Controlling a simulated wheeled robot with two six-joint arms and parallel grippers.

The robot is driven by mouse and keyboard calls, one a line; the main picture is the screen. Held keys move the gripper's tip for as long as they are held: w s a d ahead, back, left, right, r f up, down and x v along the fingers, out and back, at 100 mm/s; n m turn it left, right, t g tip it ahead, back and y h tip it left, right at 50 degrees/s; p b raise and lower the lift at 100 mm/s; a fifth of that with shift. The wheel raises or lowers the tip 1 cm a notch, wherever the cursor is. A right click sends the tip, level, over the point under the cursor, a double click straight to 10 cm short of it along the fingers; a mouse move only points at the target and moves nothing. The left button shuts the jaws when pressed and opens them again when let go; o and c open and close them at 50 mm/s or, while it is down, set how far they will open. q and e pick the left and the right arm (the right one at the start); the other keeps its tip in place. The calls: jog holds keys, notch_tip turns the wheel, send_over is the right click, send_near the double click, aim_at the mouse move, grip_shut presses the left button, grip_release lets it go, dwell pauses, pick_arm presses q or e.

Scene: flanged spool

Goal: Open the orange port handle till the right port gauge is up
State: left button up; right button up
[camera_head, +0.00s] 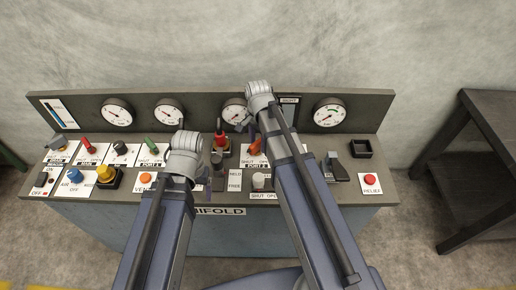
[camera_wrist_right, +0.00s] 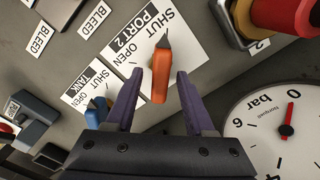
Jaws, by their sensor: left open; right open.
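The orange port handle (camera_wrist_right: 160,76) stands on a white plate marked PORT 2, SHUT and OPEN; its dark tip lies towards SHUT. It also shows in the head view (camera_head: 255,147), beside my right wrist. My right gripper (camera_wrist_right: 157,78) is open, with one purple finger on each side of the handle and visible gaps. A round gauge (camera_wrist_right: 288,130) near it has its needle by 0 bar. My left gripper (camera_head: 207,186) is open over the panel, partly hidden.
A blue handle (camera_wrist_right: 98,105) marked TANK lies near my right gripper. A red RELIEF button (camera_head: 370,180) and a black open box (camera_head: 361,148) are at the panel's right. A dark table (camera_head: 490,150) stands further right.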

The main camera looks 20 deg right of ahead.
jog(key=shift+f, duration=0.2)
grip_shut()
dwell(0.4)
